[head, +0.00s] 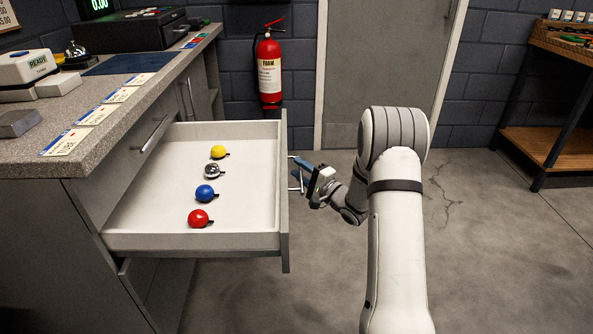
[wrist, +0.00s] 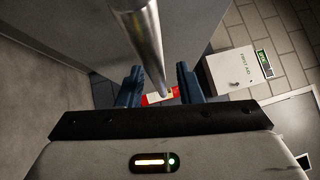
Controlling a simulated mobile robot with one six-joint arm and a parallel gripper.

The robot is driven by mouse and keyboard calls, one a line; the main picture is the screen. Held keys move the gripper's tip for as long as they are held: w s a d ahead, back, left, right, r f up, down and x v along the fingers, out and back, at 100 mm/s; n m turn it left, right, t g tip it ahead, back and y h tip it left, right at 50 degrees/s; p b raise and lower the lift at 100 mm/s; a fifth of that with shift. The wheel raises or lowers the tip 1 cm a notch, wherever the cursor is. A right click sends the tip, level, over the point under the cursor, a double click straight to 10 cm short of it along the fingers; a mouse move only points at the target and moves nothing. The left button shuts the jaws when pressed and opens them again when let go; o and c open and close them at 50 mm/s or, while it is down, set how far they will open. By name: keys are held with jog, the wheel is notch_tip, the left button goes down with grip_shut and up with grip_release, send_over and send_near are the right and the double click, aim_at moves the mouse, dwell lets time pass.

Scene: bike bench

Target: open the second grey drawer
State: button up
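The second grey drawer (head: 255,215) is pulled far out of the counter, below a shut top drawer (head: 130,160). Yellow, silver, blue and red bells (head: 205,193) lie in a row inside it. Its bar handle (wrist: 147,45) is on the outer face, mostly hidden by the drawer front in the head view. My gripper (head: 304,168) is at this handle, on the drawer's right side. In the wrist view, the blue fingers of my gripper (wrist: 159,88) stand apart with the bar running between them. Gaps show on both sides of the bar.
The counter top (head: 110,125) carries labels, a bell and boxes. A fire extinguisher (head: 269,68) hangs on the back wall beside a grey door (head: 390,60). A wooden bench (head: 560,140) stands at the far right. The floor (head: 500,240) right of my arm is clear.

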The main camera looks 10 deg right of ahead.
jog(key=p+v, duration=0.2)
jog(key=v, duration=0.5)
jog(key=shift+s+d, duration=0.2)
jog(key=shift+s, duration=0.15)
jog(key=s+d+r+n+g+h+p, duration=0.1)
jog(key=s+r+n+g+h+p, duration=0.15)
jog(key=r+h+p, duration=0.7)
jog(key=s+r+n+g+h+p, duration=0.25)
jog(key=r+p, duration=0.25)
jog(key=r, duration=0.9)
jog(key=s+a+r+n+g+p, duration=0.2)
jog(key=s+r+p, duration=0.2)
jog(key=s, duration=0.5)
jog(key=s+a+r+n+g+p, duration=0.2)
jog(key=s+r+n+g+p, duration=0.1)
jog(key=s, duration=0.7)
jog(key=s+a+r+n+g+p, duration=0.2)
jog(key=s+r+p, duration=0.3)
jog(key=s, duration=0.5)
notch_tip(320, 180, up, 3)
jog(key=shift+a+f+g, duration=0.15)
jog(key=shift+a+g, duration=0.2)
jog(key=shift+g, duration=0.25)
